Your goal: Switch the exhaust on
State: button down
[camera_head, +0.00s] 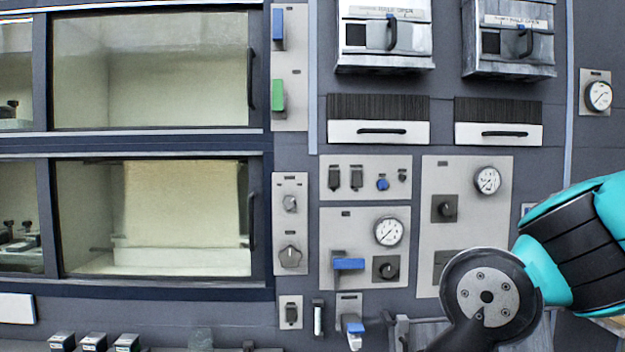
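My gripper is not in view; only teal and black links of my arm show at the lower right. No label naming the exhaust is readable. Candidate controls are a small panel (398,166) with two black rocker switches (334,178) (356,178), a blue knob (382,184) and a small dark switch (402,175). A single dark switch (291,312) sits lower left of it. A black rotary knob (388,268) and a blue lever (349,264) are on the gauge panel below. I cannot tell which one is the exhaust's, nor their settings.
Two glass-fronted chambers (150,70) (185,210) fill the left. Round gauges (389,231) (487,180) sit on the middle panels. Two metal boxes (384,50) (509,55) and handled drawers (378,132) are above. My arm covers the lower right; a blue-handled valve (354,328) sticks out low.

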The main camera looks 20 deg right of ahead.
aim_at(357, 174)
jog(key=z, duration=0.05)
jog(key=i, duration=0.9)
jog(key=z, duration=0.35)
